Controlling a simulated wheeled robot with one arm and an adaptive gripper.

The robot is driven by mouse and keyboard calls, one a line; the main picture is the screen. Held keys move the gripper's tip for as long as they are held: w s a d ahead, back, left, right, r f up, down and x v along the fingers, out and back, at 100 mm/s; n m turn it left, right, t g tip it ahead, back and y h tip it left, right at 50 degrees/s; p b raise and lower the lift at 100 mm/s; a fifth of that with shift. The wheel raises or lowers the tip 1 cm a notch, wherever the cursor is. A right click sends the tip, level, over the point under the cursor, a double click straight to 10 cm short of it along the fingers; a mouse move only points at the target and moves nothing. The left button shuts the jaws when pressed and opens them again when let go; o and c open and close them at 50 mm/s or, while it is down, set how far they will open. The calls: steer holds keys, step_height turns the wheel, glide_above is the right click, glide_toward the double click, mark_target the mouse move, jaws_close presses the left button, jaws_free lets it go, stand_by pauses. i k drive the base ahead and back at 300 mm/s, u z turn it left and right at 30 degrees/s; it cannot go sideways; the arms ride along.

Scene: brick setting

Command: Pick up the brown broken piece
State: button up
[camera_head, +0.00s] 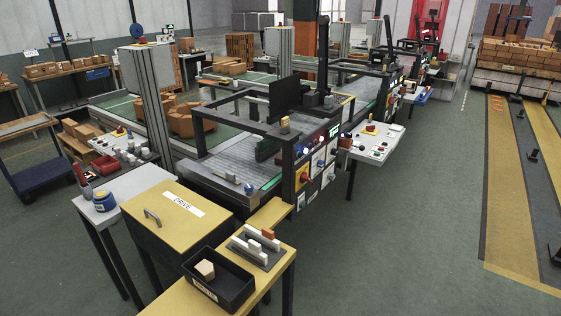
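A small tan, angular block (205,269) lies in a black open bin (237,287) on the yellow table at the bottom centre. It looks like a piece of brick, but it is too small to tell whether it is broken. An orange-brown piece (267,233) stands among white blocks (252,247) on a dark grey holder just right of the bin. I cannot tell for sure which of the two is the brown broken piece. My gripper is not in view.
A framed machine (225,170) with control panels rises behind. A white control panel (371,143) stands to the right. The green floor (400,240) at right is open.

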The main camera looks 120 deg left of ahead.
mark_target(278, 160)
steer(key=u, duration=3.25)
steer(key=i, duration=3.75)
steer(key=u, duration=3.7)
steer(key=i, duration=0.15)
steer(key=u, duration=0.15)
